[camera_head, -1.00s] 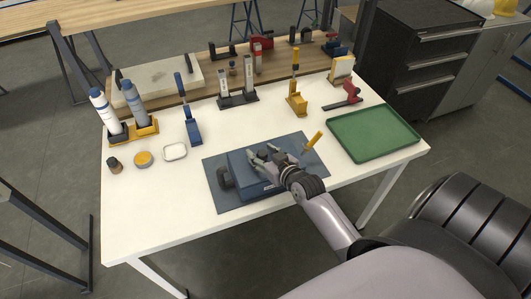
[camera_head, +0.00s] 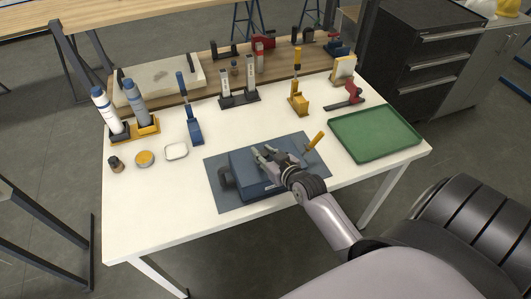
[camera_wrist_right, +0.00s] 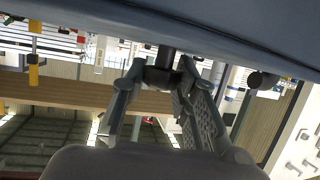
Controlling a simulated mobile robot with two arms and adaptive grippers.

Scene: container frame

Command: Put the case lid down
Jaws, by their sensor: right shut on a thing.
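The blue case (camera_head: 241,174) lies on a dark blue-grey mat (camera_head: 223,200) at the front middle of the white table. Its lid (camera_wrist_right: 200,22) shows as a broad blue surface along the top of the right wrist view. I cannot make out a gap between lid and case. My right gripper (camera_head: 263,152) is over the case's far side, shut on the lid. In the wrist view its fingers (camera_wrist_right: 160,75) close around a dark part below the blue surface. The fingers and arm hide part of the case. My left gripper is not in view.
A yellow-handled tool (camera_head: 315,140) is right of the case. A green tray (camera_head: 372,135) stands at the table's right. A small white dish (camera_head: 176,151), a yellow round tin (camera_head: 145,158) and a bottle stand (camera_head: 143,131) are at the left. The table's front left is clear.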

